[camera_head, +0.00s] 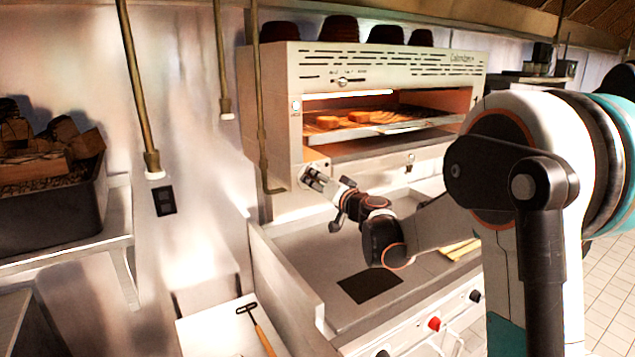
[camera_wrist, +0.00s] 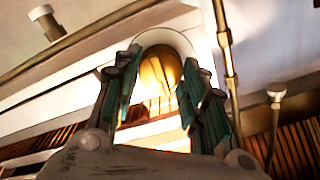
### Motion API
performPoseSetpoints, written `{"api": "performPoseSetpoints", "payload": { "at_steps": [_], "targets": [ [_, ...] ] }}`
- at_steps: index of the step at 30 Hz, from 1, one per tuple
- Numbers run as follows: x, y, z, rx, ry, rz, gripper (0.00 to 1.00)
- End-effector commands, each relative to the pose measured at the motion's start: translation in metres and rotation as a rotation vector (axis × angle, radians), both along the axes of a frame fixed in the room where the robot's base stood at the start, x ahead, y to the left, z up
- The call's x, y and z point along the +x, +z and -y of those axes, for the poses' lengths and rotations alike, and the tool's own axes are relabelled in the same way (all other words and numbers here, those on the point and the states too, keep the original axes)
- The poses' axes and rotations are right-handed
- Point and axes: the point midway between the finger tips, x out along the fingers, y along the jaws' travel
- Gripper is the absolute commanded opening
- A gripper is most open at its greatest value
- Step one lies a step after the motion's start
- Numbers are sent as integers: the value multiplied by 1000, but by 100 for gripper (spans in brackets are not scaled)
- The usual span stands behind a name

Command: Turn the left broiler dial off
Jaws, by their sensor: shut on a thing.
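The broiler (camera_head: 273,100) is a large pale metal unit on the wall behind the counter, its opening lit warm. My gripper (camera_head: 307,176) is at the lower left corner of the broiler's front, where it covers the left broiler dial in the head view. In the wrist view my gripper (camera_wrist: 160,105) has its fingers on both sides of a rounded, golden-lit shape (camera_wrist: 160,70), which I take to be the left dial, and is shut on it. A second small knob (camera_head: 410,160) shows at the lower right front.
Toasted pieces (camera_head: 328,122) lie on the rack inside the broiler. Dark bowls (camera_head: 340,28) stand on its top. Vertical pipes (camera_head: 258,100) run close to its left side. The counter (camera_head: 310,250) below has a dark square plate (camera_head: 369,287). A bin of wood (camera_head: 50,190) is at left.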

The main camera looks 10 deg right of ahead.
Motion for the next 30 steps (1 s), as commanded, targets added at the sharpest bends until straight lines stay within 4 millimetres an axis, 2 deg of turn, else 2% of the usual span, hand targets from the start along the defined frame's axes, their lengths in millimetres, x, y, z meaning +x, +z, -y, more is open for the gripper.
{"api": "performPoseSetpoints", "payload": {
  "at_steps": [9, 23, 24, 26, 27, 30],
  "targets": [
    [-1, -1, -1, -93, 1, 30, 15],
    [-1, -1, -1, -107, 1, 34, 15],
    [-1, -1, -1, -107, 1, 34, 41],
    [-1, -1, -1, -106, 1, 34, 55],
    [-1, -1, -1, -106, 1, 34, 60],
    [-1, -1, -1, -106, 1, 33, 60]
  ]
}}
